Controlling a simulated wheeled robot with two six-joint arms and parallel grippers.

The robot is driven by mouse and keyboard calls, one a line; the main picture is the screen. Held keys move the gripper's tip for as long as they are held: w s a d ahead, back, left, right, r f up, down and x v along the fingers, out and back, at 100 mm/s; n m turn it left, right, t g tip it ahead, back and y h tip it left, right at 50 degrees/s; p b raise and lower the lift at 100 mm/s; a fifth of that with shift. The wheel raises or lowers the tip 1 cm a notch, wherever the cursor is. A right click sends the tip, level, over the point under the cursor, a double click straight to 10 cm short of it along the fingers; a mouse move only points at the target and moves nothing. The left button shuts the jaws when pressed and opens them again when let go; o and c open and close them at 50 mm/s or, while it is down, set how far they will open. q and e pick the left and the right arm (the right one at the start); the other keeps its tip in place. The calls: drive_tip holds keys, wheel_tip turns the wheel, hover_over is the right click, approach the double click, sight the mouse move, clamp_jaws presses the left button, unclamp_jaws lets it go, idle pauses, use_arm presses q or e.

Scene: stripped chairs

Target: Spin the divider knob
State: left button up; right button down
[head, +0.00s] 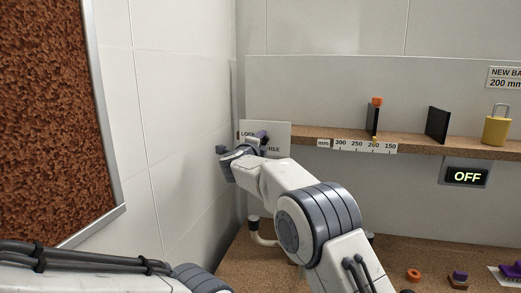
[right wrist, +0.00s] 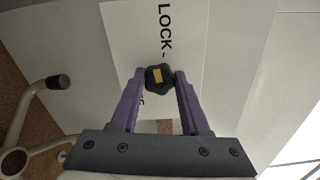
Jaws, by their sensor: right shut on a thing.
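The dark lobed knob (right wrist: 158,77) with a yellow mark sits on a white plate (right wrist: 190,40) lettered "LOCK". The plate (head: 279,131) also shows in the head view on the back wall, where the gripper hides the knob. My right gripper (head: 243,146) is at this plate. In the right wrist view its purple fingers (right wrist: 160,80) are shut on the knob, one on each side. Black dividers stand on the shelf, one with an orange top (head: 373,117) and one plain (head: 437,124). My left gripper is out of view; only its arm shows at lower left.
The cork shelf (head: 420,144) carries a scale strip (head: 357,146) and a yellow padlock-shaped weight (head: 496,127). A display reading OFF (head: 466,175) is below. The left wall is close to the gripper.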

drive_tip(key=shift+m+b, duration=1.25)
drive_tip(key=shift+m, duration=1.05)
drive_tip(key=shift+c, duration=1.9)
unclamp_jaws()
drive_tip(key=shift+s, duration=0.1)
drive_tip(key=b+v, duration=0.4)
drive_tip(key=v, duration=0.6)
